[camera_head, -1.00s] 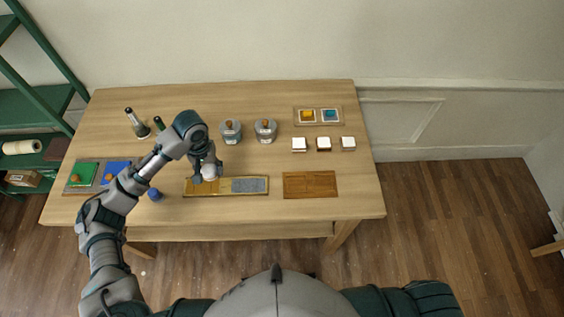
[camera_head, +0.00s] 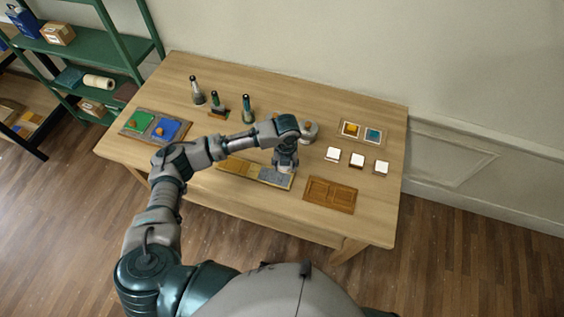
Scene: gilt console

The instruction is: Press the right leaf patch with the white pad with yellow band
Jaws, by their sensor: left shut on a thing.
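The long panel (camera_head: 234,171) near the table's front edge has a gold patch at left and a grey right leaf patch (camera_head: 276,178). My left gripper (camera_head: 285,166) points down over the grey patch. It is shut on a small pale thing, mostly hidden by the fingers. I cannot make out a yellow band, or whether the held thing touches the patch. My right gripper is out of view.
A brown wooden panel (camera_head: 330,194) lies just right. Three white blocks (camera_head: 357,160) and a tray with yellow and blue squares (camera_head: 360,132) sit behind it. A jar (camera_head: 308,132) stands behind my gripper. Dark-topped bottles (camera_head: 247,109) stand further back; a green-and-blue tray (camera_head: 151,127) is at left.

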